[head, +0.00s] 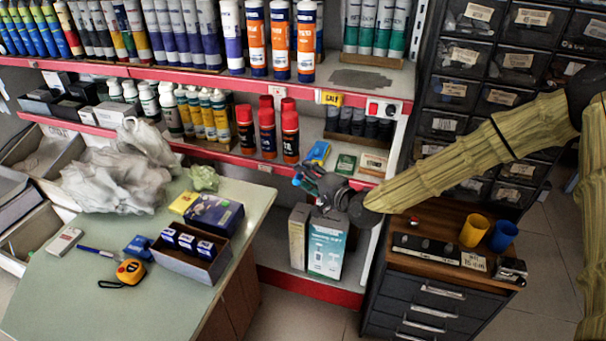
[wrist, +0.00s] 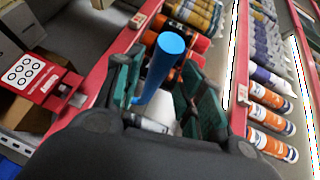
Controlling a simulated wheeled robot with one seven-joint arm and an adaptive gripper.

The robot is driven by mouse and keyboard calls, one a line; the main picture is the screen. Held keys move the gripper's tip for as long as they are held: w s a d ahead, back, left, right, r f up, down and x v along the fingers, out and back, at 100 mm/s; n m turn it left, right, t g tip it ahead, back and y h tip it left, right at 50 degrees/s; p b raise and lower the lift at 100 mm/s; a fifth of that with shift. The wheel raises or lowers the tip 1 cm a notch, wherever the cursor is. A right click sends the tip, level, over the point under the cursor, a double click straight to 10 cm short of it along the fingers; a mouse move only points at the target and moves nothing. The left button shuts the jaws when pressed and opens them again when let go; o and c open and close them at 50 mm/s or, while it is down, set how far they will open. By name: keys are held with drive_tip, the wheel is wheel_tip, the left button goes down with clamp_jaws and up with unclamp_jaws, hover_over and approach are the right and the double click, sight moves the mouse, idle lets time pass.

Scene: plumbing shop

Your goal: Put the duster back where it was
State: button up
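My gripper (head: 305,181) is at the front of the shelf unit, above the boxes on the lowest shelf. In the wrist view my gripper (wrist: 156,90) has its dark green fingers on both sides of a blue rod with a round end, which appears to be the handle of the duster (wrist: 168,55). The rod is tilted and lies between the fingers, in front of red cans. In the head view only small blue bits show at the fingers. The duster's head cannot be made out in either view.
Red cans (head: 267,132) stand on the middle shelf (head: 222,151), left of my gripper. Boxes (head: 327,247) stand below it. A green-topped table (head: 150,300) at left holds a grey crumpled bag (head: 120,175), a tape measure (head: 130,271) and small boxes. A drawer cabinet (head: 430,290) with cups stands at right.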

drive_tip(key=b+v, duration=0.1)
drive_tip(key=v, duration=0.8)
drive_tip(key=shift+s+d, duration=0.25)
drive_tip(key=s+d+f+n+g+h, duration=0.15)
drive_tip(key=s+f+g, duration=0.25)
drive_tip(key=s+f, duration=0.75)
drive_tip(key=s+d+f+n+g+h, duration=0.1)
drive_tip(key=s+f+n+g+h, duration=0.15)
drive_tip(key=s+f, duration=0.85)
drive_tip(key=s+d+f+n+g+h, duration=0.2)
drive_tip(key=s+d+f, duration=0.4)
drive_tip(key=s, duration=0.3)
drive_tip(key=s+d+f+n+g+h, duration=0.2)
drive_tip(key=s+d+f, duration=0.4)
drive_tip(key=s, duration=0.4)
drive_tip(key=shift+d+f+n+g+h, duration=0.25)
drive_tip(key=shift+d+g+h, duration=0.4)
drive_tip(key=shift+g+h, duration=0.35)
drive_tip(key=shift+w, duration=0.1)
drive_tip(key=shift+r+p, duration=0.4)
drive_tip(key=shift+r, duration=0.1)
